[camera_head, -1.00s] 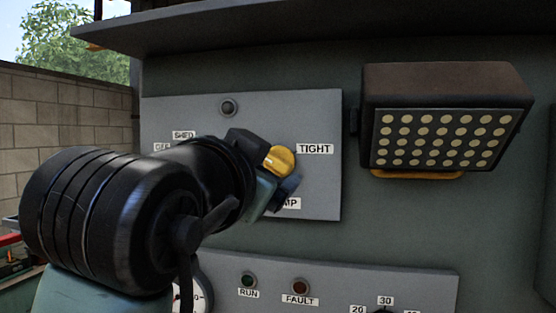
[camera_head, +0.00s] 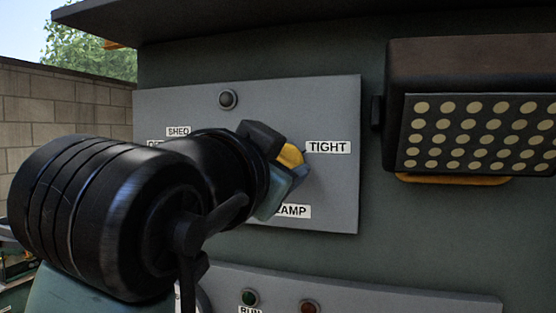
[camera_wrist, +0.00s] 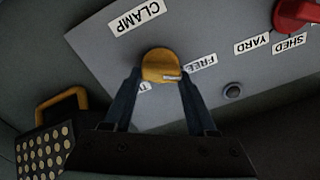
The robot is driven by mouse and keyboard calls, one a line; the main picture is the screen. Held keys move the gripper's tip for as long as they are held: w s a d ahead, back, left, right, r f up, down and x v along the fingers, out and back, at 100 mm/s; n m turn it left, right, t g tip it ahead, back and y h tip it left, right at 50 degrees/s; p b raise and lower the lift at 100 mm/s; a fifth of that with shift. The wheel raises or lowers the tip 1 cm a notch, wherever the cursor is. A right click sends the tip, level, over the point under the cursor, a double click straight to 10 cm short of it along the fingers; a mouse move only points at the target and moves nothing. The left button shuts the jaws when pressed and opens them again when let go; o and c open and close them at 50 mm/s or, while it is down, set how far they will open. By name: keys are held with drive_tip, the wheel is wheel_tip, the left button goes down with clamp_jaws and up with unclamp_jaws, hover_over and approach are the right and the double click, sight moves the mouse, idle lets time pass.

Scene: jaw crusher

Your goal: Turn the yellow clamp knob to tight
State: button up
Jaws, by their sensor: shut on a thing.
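The yellow clamp knob (camera_head: 291,155) is on the grey panel (camera_head: 345,108), just left of the TIGHT label (camera_head: 328,147) and above the CLAMP label (camera_head: 294,211). In the head view my gripper (camera_head: 279,165) covers most of it. In the wrist view the knob (camera_wrist: 160,64) sits between the two fingertips of my gripper (camera_wrist: 160,75), which is shut on it. A pale pointer mark on the knob faces the side of the FREE label (camera_wrist: 200,64). The TIGHT label is partly hidden behind a finger in the wrist view.
A red knob (camera_wrist: 296,14) is near the SHED and YARD labels. A dark round lamp (camera_head: 228,99) is at the panel's top. A boxy light with pale dots (camera_head: 480,135) juts out to the right. Another panel with indicators (camera_head: 249,297) lies below.

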drive_tip(key=c, duration=0.6)
drive_tip(key=shift+f+m, duration=0.1)
drive_tip(key=shift+m, duration=0.2)
drive_tip(key=shift+f+m+b, duration=0.15)
drive_tip(key=shift+m+b, duration=1.4)
drive_tip(key=shift+m, duration=4.25)
drive_tip(key=shift+f+m+b, duration=0.1)
drive_tip(key=shift+m+b, duration=1.45)
drive_tip(key=shift+m, duration=4.25)
